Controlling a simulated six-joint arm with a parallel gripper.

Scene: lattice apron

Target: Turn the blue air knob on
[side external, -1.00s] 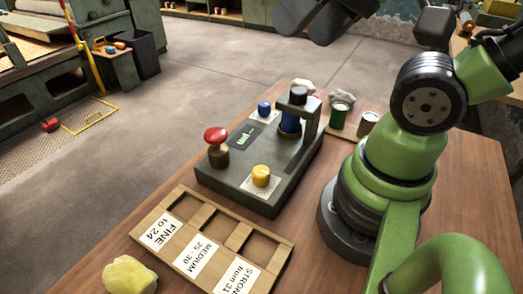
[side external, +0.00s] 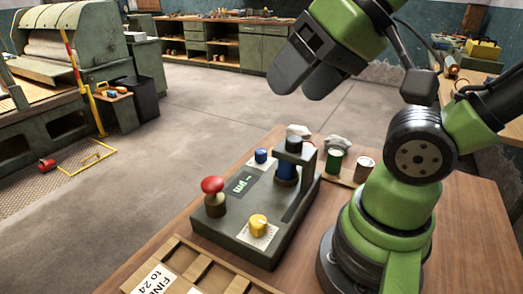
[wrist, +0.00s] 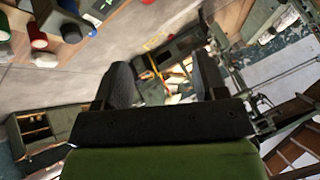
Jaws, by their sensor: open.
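A dark control box (side external: 235,235) stands on the wooden bench. A small blue knob (side external: 261,156) sits on a pale plate near its far left edge. A taller blue cylinder (side external: 287,168) stands under a grey bracket on the box. A red mushroom button (side external: 212,186) and a yellow knob (side external: 258,224) are nearer the camera. My gripper (side external: 296,88) is open and empty, high above and beyond the box, touching nothing. In the wrist view its two dark fingers (wrist: 165,80) are apart with only distant background between them. I cannot tell which way the blue knob is set.
A wooden tray (side external: 180,262) with labelled compartments lies in front. The air above the box is clear.

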